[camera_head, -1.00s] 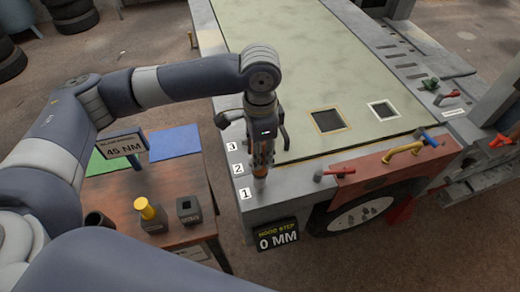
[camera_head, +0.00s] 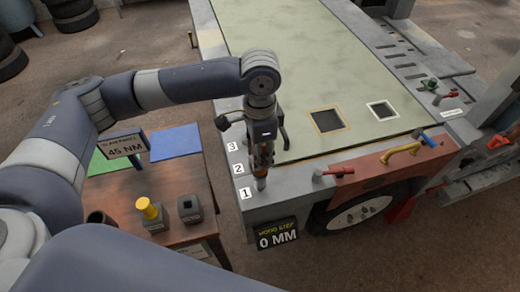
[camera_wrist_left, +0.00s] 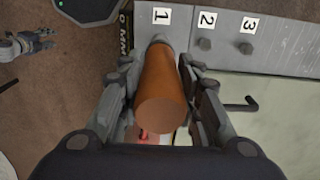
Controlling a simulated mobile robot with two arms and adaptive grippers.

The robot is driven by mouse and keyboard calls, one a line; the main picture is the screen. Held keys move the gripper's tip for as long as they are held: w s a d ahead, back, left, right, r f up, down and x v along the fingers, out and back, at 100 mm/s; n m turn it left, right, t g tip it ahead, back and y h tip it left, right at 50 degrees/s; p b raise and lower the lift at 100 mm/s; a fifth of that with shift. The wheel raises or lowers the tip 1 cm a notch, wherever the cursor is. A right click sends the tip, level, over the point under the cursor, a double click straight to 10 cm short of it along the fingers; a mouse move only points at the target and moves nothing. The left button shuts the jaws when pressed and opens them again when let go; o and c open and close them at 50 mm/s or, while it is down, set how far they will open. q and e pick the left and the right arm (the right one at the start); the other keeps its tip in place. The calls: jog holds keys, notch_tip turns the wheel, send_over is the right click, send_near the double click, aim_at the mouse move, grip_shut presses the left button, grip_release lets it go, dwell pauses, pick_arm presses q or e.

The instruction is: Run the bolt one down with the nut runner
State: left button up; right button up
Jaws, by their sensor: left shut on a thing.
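My left gripper (camera_head: 262,150) is shut on the nut runner, an orange cylinder (camera_wrist_left: 163,98) with a grey socket end (camera_wrist_left: 158,40). In the head view the tool stands upright with its socket (camera_head: 261,184) over the bench's near-left edge, beside the label 1 (camera_head: 245,193). Bolt one is hidden under the socket, so I cannot tell how far it is seated. In the left wrist view the bolt head by label 2 (camera_wrist_left: 204,44) and the one by label 3 (camera_wrist_left: 246,48) stand clear of the tool.
A display reading 0 MM (camera_head: 276,236) hangs at the bench corner. A wooden table (camera_head: 190,236) to the left holds a 45 NM sign (camera_head: 124,149), a yellow-topped piece (camera_head: 149,208) and a dark block (camera_head: 189,208). A red-handled clamp (camera_head: 338,171) lies right of the tool.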

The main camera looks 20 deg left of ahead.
pick_arm(q)
jog(key=shift+f, duration=0.8)
dwell(1.0)
jog(key=shift+p, duration=0.35)
dwell(0.4)
jog(key=shift+f, duration=0.15)
dwell(0.6)
